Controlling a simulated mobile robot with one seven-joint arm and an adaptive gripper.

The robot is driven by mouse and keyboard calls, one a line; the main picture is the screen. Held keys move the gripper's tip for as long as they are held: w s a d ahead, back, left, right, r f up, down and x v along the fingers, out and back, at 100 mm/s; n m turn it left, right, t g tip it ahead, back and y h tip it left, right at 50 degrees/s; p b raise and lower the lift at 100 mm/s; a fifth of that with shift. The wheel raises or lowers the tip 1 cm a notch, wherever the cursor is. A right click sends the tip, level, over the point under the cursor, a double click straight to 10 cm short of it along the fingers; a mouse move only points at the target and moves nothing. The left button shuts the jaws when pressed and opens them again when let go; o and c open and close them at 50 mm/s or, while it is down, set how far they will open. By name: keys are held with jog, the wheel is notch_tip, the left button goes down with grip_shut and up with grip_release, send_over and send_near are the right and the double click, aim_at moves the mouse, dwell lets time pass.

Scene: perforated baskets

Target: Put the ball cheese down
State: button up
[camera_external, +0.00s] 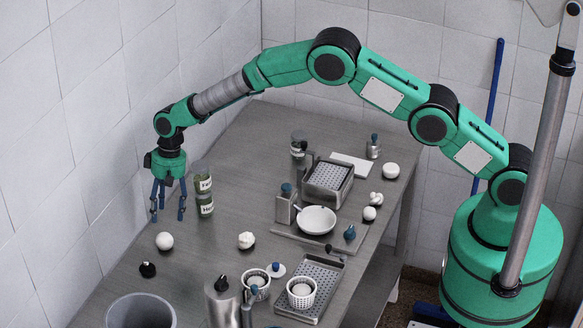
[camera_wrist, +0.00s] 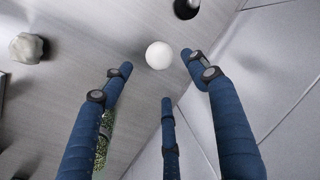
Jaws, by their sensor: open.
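A smooth white ball (camera_external: 165,241), which looks like the ball cheese, rests on the grey metal table (camera_external: 140,290) near its left edge. It also shows in the wrist view (camera_wrist: 159,55), just beyond my fingertips and apart from them. My gripper (camera_external: 167,209) hangs with its blue fingers pointing down at the table's left side, behind the ball in the external view. The fingers are spread and empty in the wrist view (camera_wrist: 158,78). I cannot tell exactly how high the fingertips are above the table.
A lumpy white piece (camera_external: 246,240) lies right of the ball and a small black-topped object (camera_external: 147,269) in front. A grey bin (camera_external: 141,311) is nearest. The tiled wall (camera_external: 80,130) is close left.

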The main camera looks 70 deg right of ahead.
jog(key=shift+v, duration=1.35)
jog(key=s+d+r+t, duration=0.1)
jog(key=s+d+r, duration=0.3)
jog(key=r, duration=0.7)
jog(key=s+d+r, duration=0.1)
jog(key=s+r, duration=0.4)
jog(key=r, duration=0.5)
jog(key=s+d+r+n+t+h, duration=0.1)
jog(key=s+d+r, duration=0.2)
jog(key=s+r, duration=0.45)
jog(key=s+d+r+n, duration=0.1)
jog(key=s+d+r, duration=0.2)
jog(key=s+r, duration=0.45)
jog(key=s+d+r+t, duration=0.1)
jog(key=s+d+r, duration=0.15)
jog(key=s, duration=0.65)
jog(key=s+d+r+t, duration=0.1)
jog(key=s+r, duration=0.2)
jog(key=s, duration=0.7)
jog(key=s+d+f, duration=0.1)
jog(key=s+d, duration=0.1)
jog(key=s, duration=0.8)
jog(key=s+d+f+n+t+h, duration=0.1)
jog(key=s+d+f, duration=0.1)
jog(key=s, duration=0.8)
jog(key=shift+s+f+h, duration=0.2)
jog(key=shift+s+h, duration=0.1)
